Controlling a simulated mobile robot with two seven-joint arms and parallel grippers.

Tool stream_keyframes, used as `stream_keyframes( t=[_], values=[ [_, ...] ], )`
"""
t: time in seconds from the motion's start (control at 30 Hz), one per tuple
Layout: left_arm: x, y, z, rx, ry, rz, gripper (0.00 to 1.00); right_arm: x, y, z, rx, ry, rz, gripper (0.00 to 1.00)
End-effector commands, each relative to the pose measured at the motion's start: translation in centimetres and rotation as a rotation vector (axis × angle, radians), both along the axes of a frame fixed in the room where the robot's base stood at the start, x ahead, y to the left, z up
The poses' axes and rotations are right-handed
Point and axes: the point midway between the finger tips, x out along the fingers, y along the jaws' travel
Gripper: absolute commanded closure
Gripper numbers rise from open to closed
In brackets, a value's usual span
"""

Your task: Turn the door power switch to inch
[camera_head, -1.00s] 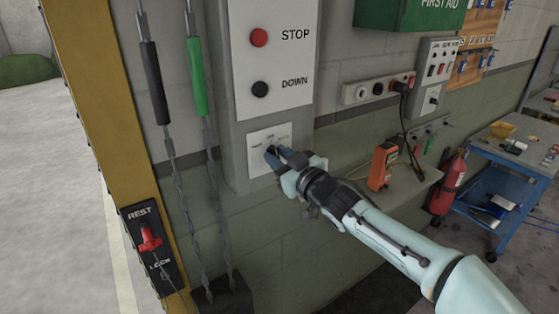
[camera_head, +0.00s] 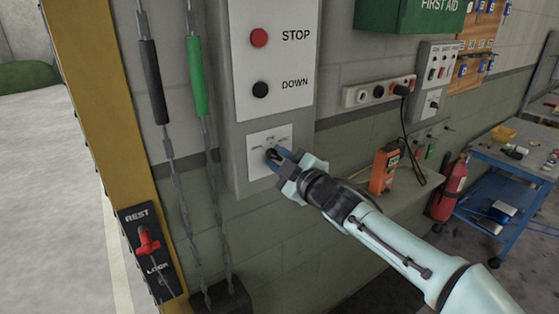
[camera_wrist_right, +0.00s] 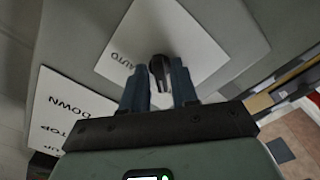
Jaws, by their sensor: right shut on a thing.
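The door power switch is a dark rotary knob (camera_wrist_right: 159,72) on a white label plate (camera_head: 259,139), low on the grey control box (camera_head: 232,150). In the right wrist view the knob sits between the two fingers of my right gripper (camera_wrist_right: 160,85), which is shut on it. In the head view the right gripper (camera_head: 275,157) reaches the plate from the lower right and hides most of the knob. The plate's small words are hard to read in the head view; AUTO shows in the wrist view. Which position the knob points to I cannot tell. My left gripper is not in view.
Above the switch are a red STOP button (camera_head: 259,38) and a black DOWN button (camera_head: 261,89). Chains with a black grip (camera_head: 153,82) and a green grip (camera_head: 196,76) hang to the left. An orange device (camera_head: 383,170) stands on a shelf at the right.

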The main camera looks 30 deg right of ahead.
Motion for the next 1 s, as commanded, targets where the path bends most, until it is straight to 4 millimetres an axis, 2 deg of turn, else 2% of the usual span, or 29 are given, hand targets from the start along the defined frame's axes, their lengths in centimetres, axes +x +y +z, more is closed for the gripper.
stream_keyframes(
  t=[0.47, 0.5, 0.83, 1.0],
  values=[
    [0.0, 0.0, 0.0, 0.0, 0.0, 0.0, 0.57, 0.0, 0.0, 0.0, -0.015, -0.001, 0.0, 1.0],
    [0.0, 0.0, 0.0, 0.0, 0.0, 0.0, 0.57, 0.0, 0.0, 0.0, -0.014, -0.001, 0.0, 0.62],
    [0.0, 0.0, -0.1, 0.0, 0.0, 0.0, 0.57, -0.2, 0.0, 0.0, -0.013, -0.001, 0.0, 0.62],
    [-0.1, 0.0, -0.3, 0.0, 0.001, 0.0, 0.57, -2.1, -0.2, 0.1, -0.013, -0.003, -0.001, 0.62]
  ],
)
